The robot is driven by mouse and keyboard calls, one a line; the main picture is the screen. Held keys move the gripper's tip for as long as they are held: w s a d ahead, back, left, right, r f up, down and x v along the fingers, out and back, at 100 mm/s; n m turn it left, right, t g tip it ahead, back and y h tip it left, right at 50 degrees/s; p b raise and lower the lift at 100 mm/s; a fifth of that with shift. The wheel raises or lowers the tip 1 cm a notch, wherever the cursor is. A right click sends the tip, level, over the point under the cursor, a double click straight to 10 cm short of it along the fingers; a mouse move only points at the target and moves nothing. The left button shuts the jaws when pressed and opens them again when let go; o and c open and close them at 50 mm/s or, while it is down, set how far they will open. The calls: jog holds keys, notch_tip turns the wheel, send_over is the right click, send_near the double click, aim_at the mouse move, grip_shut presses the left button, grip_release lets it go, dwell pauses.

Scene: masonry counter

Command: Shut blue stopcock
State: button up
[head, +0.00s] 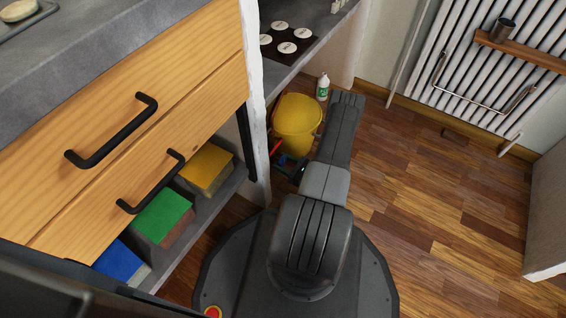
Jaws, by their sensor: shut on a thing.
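My gripper (287,164) is low beside the end of the white wall, in front of the yellow bucket. A small blue part, which looks like the blue stopcock (280,159), shows right at its fingertips. My gripper is shut on it. A small red handle (275,148) shows just above and to the left of the blue part. The wall edge and my gripper hide most of the stopcock, so how far it is turned cannot be told.
The yellow bucket (298,124) and a white bottle (323,87) stand behind my gripper. The white wall end (256,100) is close on its left. Wooden drawers (150,110) fill the left. The wooden floor (440,190) is clear to the right.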

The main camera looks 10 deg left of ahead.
dwell(0.3)
jog(key=o, duration=1)
jog(key=shift+d, duration=0.1)
jog(key=p+v, duration=0.2)
jog(key=v, duration=1.1)
jog(key=shift+s+d, duration=0.15)
jog(key=shift+d, duration=0.15)
jog(key=shift+b+x, duration=1)
jog(key=shift+x, duration=5.95)
jog(key=shift+d, duration=0.15)
